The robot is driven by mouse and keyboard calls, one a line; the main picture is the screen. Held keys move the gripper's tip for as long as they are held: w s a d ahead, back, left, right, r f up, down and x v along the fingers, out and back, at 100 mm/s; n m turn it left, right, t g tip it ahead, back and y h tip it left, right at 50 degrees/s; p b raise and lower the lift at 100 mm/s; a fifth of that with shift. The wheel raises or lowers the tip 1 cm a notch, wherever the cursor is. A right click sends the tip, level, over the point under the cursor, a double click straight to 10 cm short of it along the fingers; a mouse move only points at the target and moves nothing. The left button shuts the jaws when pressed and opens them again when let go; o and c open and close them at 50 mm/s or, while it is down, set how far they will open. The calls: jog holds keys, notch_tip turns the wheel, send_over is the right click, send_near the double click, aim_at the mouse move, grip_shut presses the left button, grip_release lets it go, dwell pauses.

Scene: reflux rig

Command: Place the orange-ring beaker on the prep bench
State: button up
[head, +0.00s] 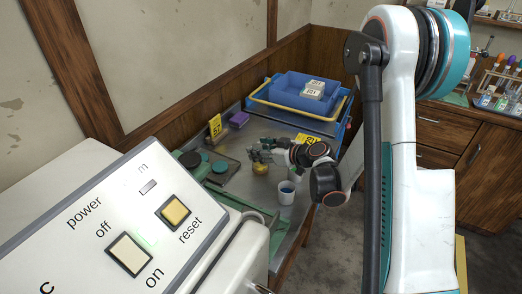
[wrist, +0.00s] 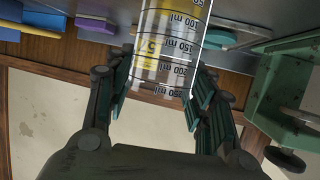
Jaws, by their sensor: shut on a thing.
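A clear beaker with black millilitre marks (wrist: 168,45) is between the fingers of my gripper (wrist: 166,84) in the wrist view, where its marks read upside down. The gripper is shut on it. Its glass looks yellowish; no orange ring can be made out. In the head view my gripper (head: 262,153) is over the grey metal bench (head: 264,209), with a small yellowish part of the beaker (head: 260,168) showing below the fingers. I cannot tell whether the beaker touches the bench.
A white cup with blue contents (head: 286,192) stands close in front of my gripper. A blue crate (head: 300,95) fills the back. A control box (head: 130,225) blocks the front left.

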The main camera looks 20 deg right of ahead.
jog(key=shift+f, duration=0.15)
jog(key=o, duration=1.6)
jog(key=shift+o, duration=0.2)
